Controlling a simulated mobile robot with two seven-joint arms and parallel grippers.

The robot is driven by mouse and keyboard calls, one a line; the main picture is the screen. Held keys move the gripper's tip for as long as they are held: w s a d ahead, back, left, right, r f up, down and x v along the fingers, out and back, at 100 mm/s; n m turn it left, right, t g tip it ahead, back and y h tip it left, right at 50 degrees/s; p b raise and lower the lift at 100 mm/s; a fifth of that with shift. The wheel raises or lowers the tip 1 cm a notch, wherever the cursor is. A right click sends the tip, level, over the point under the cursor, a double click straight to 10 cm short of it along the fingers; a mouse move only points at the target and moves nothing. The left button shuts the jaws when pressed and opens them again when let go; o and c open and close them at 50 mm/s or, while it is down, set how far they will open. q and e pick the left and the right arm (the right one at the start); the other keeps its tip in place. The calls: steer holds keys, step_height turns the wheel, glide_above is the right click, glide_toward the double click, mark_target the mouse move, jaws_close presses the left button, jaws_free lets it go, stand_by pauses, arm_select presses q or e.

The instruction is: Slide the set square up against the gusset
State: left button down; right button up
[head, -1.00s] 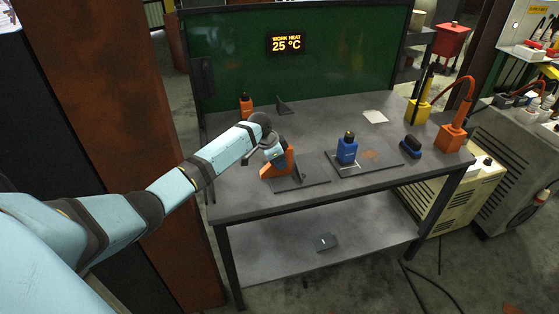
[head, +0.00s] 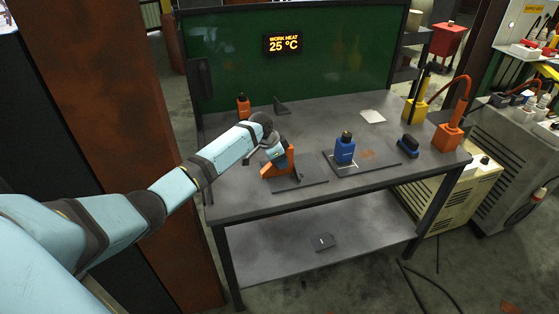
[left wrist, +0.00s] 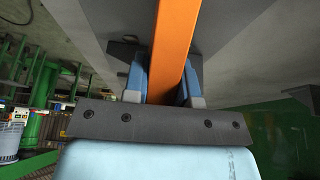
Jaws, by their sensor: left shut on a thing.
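The orange set square (head: 290,160) stands at the left end of a dark flat plate (head: 312,184) on the bench. My left gripper (head: 277,158) is shut on it from above. In the left wrist view the orange bar of the set square (left wrist: 177,45) runs between the two blue fingers (left wrist: 165,85). A small dark upright piece on the plate, apparently the gusset (head: 298,175), is right beside the set square's foot. I cannot tell whether they touch. My right gripper is not in view.
An orange bottle (head: 243,107) and a dark angled bracket (head: 282,106) stand at the back. A blue-and-black block (head: 408,145) lies farther right. The bench's middle back is clear.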

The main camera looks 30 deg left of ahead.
arm_select(q)
steer(key=c, duration=0.8)
jaws_free()
steer(key=shift+w, duration=0.1)
steer(key=shift+c, duration=0.2)
steer(key=v, duration=1.3)
steer(key=shift+r+p, duration=0.4)
